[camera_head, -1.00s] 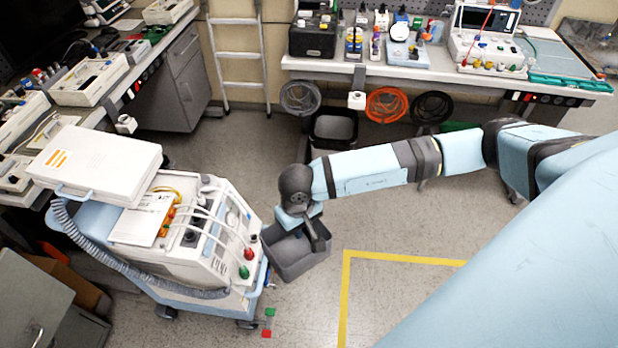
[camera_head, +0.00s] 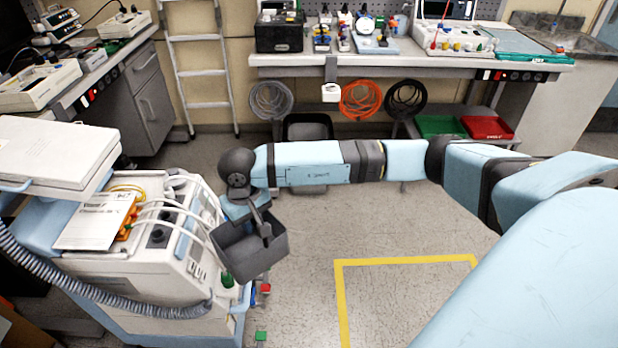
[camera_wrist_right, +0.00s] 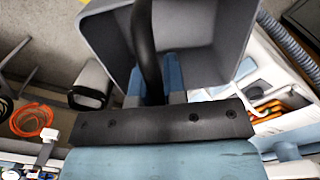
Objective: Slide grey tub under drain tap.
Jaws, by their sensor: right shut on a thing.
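The grey tub (camera_head: 250,262) is an open, empty-looking bin at the right side of the white and pale-blue machine cart (camera_head: 120,285) in the head view. My right gripper (camera_head: 257,222) is shut on the tub, at its dark bar-like handle. The tub is tilted in the picture; its gap to the floor cannot be judged. The wrist view shows the tub's inside (camera_wrist_right: 205,30) beyond the gripper (camera_wrist_right: 157,75), with the dark handle between the fingers. Small red (camera_head: 265,288) and green (camera_head: 261,335) parts show low beside the cart; I cannot tell which is the drain tap. My left gripper is out of view.
A yellow floor line (camera_head: 405,261) marks an area right of the tub, with clear floor there. A workbench (camera_head: 400,65) stands behind, with a dark bin (camera_head: 308,128) below it. A ladder (camera_head: 200,70) leans on the back wall. A corrugated hose (camera_head: 60,275) hangs on the cart.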

